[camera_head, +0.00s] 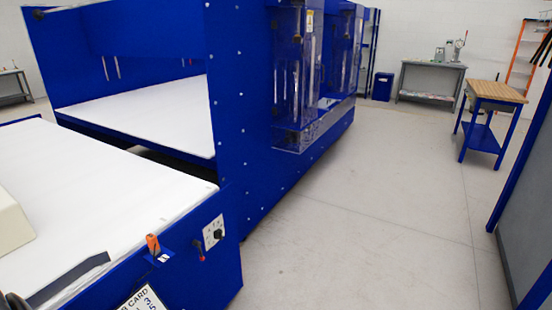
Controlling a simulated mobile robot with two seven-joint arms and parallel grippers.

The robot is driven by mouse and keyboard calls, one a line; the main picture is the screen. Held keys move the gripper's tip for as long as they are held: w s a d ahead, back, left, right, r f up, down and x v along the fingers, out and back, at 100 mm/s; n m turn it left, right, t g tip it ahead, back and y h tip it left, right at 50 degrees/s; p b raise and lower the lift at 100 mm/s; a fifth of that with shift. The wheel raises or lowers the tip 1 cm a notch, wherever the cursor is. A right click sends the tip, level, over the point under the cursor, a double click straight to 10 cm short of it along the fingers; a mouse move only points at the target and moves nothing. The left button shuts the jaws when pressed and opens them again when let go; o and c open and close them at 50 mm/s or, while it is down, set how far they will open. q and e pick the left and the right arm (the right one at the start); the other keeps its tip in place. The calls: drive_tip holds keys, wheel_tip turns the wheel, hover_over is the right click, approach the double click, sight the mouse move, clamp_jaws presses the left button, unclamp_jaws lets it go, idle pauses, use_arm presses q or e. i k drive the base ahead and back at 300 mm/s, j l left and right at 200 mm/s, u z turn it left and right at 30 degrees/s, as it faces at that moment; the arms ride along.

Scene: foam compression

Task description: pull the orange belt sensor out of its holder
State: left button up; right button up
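The orange belt sensor (153,243) stands upright, slightly tilted, in a small blue holder (161,258) at the right front edge of the white-topped blue machine bed. Its lower end is hidden in the holder. No gripper fingers show in the head view. A dark rounded shape cut off at the bottom left corner is too little visible to identify.
A panel with a black knob (214,233) is right of the sensor. A dark strip (70,279) and a beige block (12,222) lie on the white bed (95,195). A card sign (143,300) hangs below. The grey floor (370,225) to the right is clear.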

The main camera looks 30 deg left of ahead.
sight(151, 239)
drive_tip(key=i+u, duration=0.35)
drive_tip(key=i+l+u, duration=0.1)
drive_tip(key=i+u, duration=0.2)
drive_tip(key=i, duration=0.3)
drive_tip(key=i+l+u, duration=0.2)
drive_tip(key=i+u, duration=0.35)
drive_tip(key=u, duration=0.25)
drive_tip(key=i+u, duration=0.2)
drive_tip(key=u, duration=0.2)
drive_tip(key=i+l+u, duration=0.1)
drive_tip(key=u, duration=0.35)
drive_tip(key=i+l+u, duration=0.2)
drive_tip(key=u, duration=0.25)
drive_tip(key=i+u, duration=0.15)
drive_tip(key=u, duration=0.3)
drive_tip(key=i+l+u, duration=0.15)
drive_tip(key=u, duration=0.25)
drive_tip(key=i+l+u, duration=0.1)
drive_tip(key=l+u, duration=0.15)
drive_tip(key=u, duration=0.2)
drive_tip(key=i+l+u, duration=0.1)
drive_tip(key=u, duration=0.3)
drive_tip(key=i+l+u, duration=0.25)
drive_tip(key=l+u, duration=0.25)
drive_tip(key=l, duration=0.15)
